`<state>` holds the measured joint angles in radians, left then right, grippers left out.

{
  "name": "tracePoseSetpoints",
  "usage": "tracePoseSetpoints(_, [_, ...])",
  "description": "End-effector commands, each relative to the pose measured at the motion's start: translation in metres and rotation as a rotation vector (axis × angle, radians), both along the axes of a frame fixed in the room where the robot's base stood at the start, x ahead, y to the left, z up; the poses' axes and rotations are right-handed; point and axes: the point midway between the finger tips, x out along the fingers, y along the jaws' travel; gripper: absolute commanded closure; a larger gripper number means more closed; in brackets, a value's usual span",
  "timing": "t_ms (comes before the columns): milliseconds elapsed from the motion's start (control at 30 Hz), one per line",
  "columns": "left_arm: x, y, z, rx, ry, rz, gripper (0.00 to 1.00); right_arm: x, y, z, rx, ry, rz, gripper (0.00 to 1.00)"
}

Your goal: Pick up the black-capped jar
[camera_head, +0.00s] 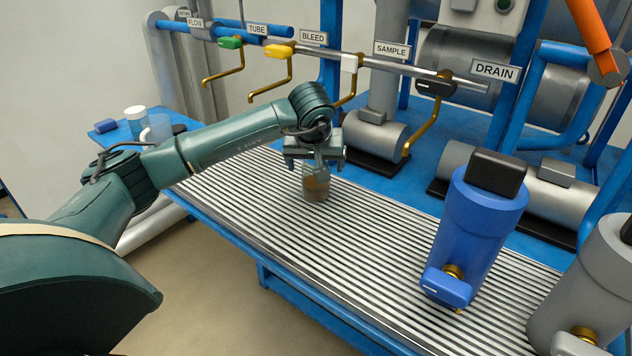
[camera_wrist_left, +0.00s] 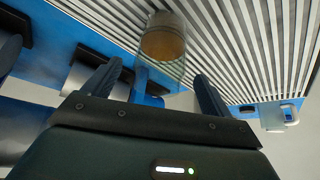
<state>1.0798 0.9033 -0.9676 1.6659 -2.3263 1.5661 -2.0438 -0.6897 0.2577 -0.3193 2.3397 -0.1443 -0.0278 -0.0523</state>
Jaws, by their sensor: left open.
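A clear glass jar (camera_head: 316,187) with brown contents stands upright on the slatted metal grate (camera_head: 385,250) in the head view. The jar also shows in the left wrist view (camera_wrist_left: 163,48), ahead of and partly between the fingertips of my left gripper (camera_wrist_left: 158,76). The left gripper is open, pointing down at the jar, and holds nothing. A small black piece (camera_head: 180,129) sits on the blue side table; I cannot tell whether it is a cap. My right gripper is out of view.
A blue cylinder (camera_head: 470,235) and grey cylinder (camera_head: 595,280) stand at right. Pipes and valves, including DRAIN (camera_head: 435,84), hang behind. The middle grate is clear.

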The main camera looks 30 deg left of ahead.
Motion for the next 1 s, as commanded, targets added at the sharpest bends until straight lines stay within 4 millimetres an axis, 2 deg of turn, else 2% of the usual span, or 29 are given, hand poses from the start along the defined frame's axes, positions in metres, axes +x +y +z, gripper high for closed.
tracePoseSetpoints(33, [0.004,0.001,-0.011,-0.001,0.003,0.000,0.15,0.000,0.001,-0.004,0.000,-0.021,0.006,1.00])
tracePoseSetpoints(167, [0.010,0.005,-0.022,-0.001,0.002,0.000,0.15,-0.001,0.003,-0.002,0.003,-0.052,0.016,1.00])
tracePoseSetpoints(467, [0.012,0.006,-0.023,-0.001,0.001,-0.001,0.16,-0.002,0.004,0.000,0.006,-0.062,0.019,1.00])
tracePoseSetpoints(1000, [0.012,0.006,-0.023,-0.001,0.000,0.000,0.60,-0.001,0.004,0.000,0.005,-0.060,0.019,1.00])
